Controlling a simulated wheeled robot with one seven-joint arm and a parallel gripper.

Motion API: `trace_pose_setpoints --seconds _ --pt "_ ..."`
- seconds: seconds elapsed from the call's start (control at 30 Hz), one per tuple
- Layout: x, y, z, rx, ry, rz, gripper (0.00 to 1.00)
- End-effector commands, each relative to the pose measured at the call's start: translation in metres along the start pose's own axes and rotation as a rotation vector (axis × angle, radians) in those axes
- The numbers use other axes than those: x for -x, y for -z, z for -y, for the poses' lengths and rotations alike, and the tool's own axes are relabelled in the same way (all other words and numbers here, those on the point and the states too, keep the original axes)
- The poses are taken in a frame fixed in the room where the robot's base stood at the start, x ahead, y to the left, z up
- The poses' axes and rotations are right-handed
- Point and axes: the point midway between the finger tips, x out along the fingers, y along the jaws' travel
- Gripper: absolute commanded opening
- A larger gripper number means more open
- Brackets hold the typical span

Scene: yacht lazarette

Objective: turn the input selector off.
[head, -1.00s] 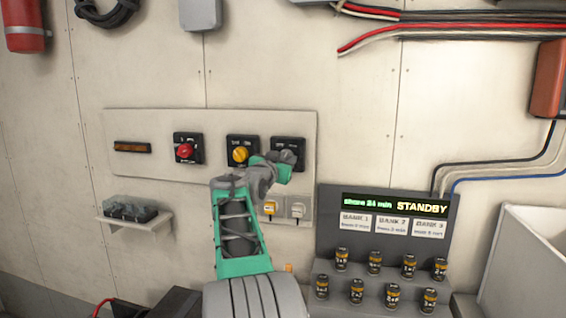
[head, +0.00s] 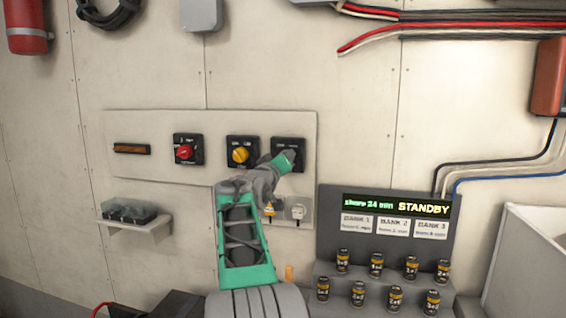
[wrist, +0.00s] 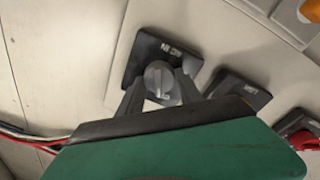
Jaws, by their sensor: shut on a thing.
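A black square switch plate (head: 284,142) with a grey rotary knob is at the right end of the upper row on the cream panel. A pale mark shows on the knob. My gripper (head: 291,156) is shut on this knob, one finger on each side. In the head view it hides the knob and the plate's lower part.
A yellow-knob switch (head: 240,154) and a red-knob switch (head: 184,151) sit to the left on the same panel. Small outlets (head: 298,212) are below. A shelf (head: 134,224) is lower left. A standby display (head: 396,208) with several small cans in front stands right.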

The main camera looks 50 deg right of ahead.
Motion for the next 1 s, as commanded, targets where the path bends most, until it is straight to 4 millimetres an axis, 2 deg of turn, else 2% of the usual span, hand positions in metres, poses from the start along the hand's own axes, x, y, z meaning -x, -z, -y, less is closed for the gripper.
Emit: trace_pose_setpoints --seconds 0.3,0.73,0.77,1.0 --pt "-0.0001 -0.0009 0.0003 0.087 0.002 -0.005 0.01" --pt "-0.0001 -0.0007 0.0003 0.095 0.003 -0.006 0.01" --pt "-0.0001 -0.0007 0.0003 0.095 0.003 -0.006 0.44" --pt "-0.0001 -0.0005 0.0002 0.094 0.002 -0.006 0.64"
